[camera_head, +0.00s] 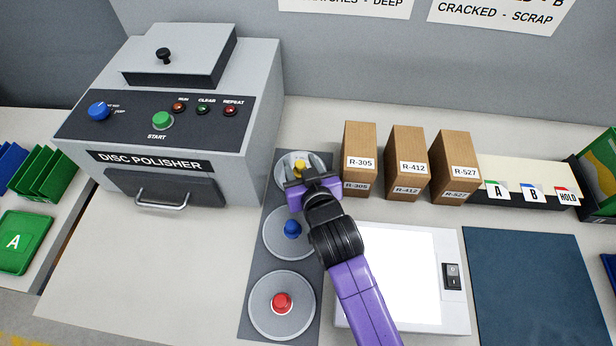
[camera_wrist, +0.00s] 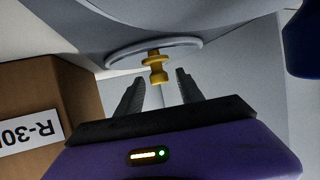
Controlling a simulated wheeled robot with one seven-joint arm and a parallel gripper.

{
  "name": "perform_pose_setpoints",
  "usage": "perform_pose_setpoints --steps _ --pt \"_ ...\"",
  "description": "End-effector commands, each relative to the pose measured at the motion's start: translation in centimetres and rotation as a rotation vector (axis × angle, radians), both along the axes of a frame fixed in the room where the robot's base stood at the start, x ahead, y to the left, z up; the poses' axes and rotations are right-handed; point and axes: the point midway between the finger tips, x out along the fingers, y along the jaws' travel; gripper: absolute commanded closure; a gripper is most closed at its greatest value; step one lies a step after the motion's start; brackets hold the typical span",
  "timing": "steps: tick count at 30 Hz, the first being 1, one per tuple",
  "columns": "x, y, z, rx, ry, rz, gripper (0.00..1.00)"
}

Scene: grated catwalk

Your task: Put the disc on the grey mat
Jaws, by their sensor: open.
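Three round grey plates lie in a row on a dark grey strip (camera_head: 257,263): one with a yellow knob (camera_head: 300,166) at the back, one with a blue knob (camera_head: 292,228), one with a red knob (camera_head: 282,303) in front. Which is the task's disc, I cannot tell. My gripper (camera_head: 301,182) is at the back plate, partly covering it. In the wrist view, my gripper (camera_wrist: 158,78) is open and empty, with the yellow knob (camera_wrist: 157,65) just beyond and between its fingertips. The back plate's rim (camera_wrist: 115,62) shows behind the knob.
A disc polisher (camera_head: 180,130) stands left. Brown boxes (camera_head: 408,160) stand behind and right of my gripper, the nearest close by. A white lit panel (camera_head: 400,265) lies right of the strip, then a dark blue-grey mat (camera_head: 540,285). The table is clear front left.

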Motion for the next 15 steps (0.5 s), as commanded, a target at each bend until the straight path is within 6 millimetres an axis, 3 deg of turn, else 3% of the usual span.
perform_pose_setpoints --steps 15 --pt "-8.3 -3.1 3.4 -0.001 0.002 0.0 0.56"
